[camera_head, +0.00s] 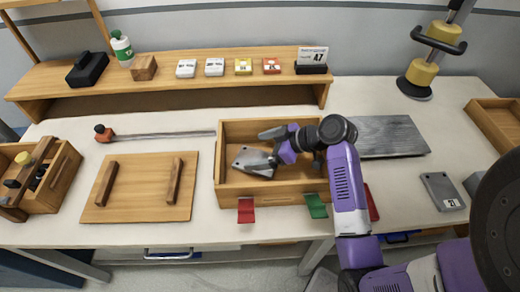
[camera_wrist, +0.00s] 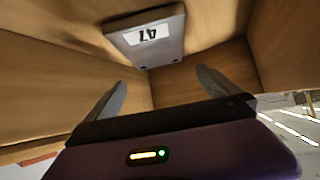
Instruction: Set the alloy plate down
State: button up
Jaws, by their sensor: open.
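A grey alloy plate (camera_head: 250,161) lies inside an open wooden box (camera_head: 225,182), in its left part. In the wrist view the plate (camera_wrist: 172,42) carries a white label reading 47, upside down there, and is beyond my fingertips. My gripper (camera_head: 268,146) reaches into the box from the right, next to the plate. In the wrist view its two fingers (camera_wrist: 162,82) are spread with nothing between them. My wrist hides the box's right part in the head view.
A second grey plate (camera_head: 442,191) labelled 21 lies at the right. A dark grey board (camera_head: 390,136) lies right of the box. A wooden lid (camera_head: 138,188) with two handles lies left. A shelf (camera_head: 200,82) behind holds a 47 sign (camera_head: 312,58).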

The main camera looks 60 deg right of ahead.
jog(key=b+v, duration=0.1)
jog(key=v, duration=1.1)
jog(key=shift+r, duration=0.1)
